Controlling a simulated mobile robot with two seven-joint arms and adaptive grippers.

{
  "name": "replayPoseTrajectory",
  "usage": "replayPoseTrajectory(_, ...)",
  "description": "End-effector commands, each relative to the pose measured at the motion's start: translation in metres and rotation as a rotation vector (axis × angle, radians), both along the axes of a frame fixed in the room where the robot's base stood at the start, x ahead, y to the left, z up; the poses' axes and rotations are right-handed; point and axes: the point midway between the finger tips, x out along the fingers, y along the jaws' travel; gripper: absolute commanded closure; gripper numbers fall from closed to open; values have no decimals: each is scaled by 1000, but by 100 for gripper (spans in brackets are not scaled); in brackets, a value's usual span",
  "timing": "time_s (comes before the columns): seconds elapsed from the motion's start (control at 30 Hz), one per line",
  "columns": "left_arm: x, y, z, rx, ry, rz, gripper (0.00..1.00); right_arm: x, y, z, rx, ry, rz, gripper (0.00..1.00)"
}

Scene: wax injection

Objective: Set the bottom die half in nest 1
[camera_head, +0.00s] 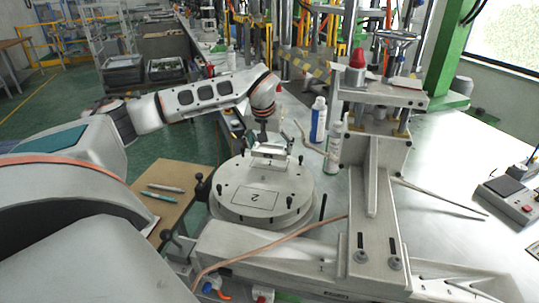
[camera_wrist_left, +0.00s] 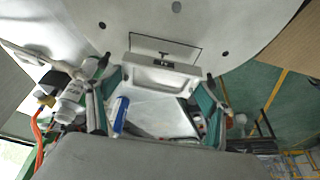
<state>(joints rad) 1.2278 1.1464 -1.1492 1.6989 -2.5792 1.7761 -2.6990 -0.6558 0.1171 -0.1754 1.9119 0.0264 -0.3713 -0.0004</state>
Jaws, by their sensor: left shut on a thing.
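The bottom die half (camera_wrist_left: 160,75) is a pale metal block with a hollow face, between the teal-padded fingers of my left gripper (camera_wrist_left: 162,88). In the head view the left gripper (camera_head: 265,142) points down over the far side of the round turntable (camera_head: 232,207), shut on the die half (camera_head: 268,158). In the wrist view the block overlaps the outlined square of a nest (camera_wrist_left: 167,44) on the turntable. Whether it touches the plate I cannot tell. The outline nearer the head camera is marked 2 and is empty. My right gripper is not in view.
The press frame (camera_head: 373,190) stands right of the turntable. A blue-labelled bottle (camera_head: 318,120) and a green-labelled bottle (camera_head: 333,152) stand behind it. Small posts ring the turntable edge. Pens (camera_head: 163,192) lie on a brown board at left. The bench at right has free room.

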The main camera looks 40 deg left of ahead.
Motion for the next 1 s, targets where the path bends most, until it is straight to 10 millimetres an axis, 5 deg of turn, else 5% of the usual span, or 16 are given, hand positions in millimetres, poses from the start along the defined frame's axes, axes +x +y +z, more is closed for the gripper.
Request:
replayPoseTrajectory(0.2, 0, 0, -29, -1, 2, 0, 51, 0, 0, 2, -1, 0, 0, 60)
replayPoseTrajectory(0.6, 0, 0, -33, 1, -1, -1, 51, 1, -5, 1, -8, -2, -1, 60)
replayPoseTrajectory(0.63, 0, 0, -34, 0, 1, -1, 15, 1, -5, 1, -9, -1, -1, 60)
replayPoseTrajectory(0.67, 0, 0, -34, 0, 1, -1, 8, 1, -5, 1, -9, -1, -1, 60)
replayPoseTrajectory(1.0, 0, 0, -34, 0, 1, -1, 4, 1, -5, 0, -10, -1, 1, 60)
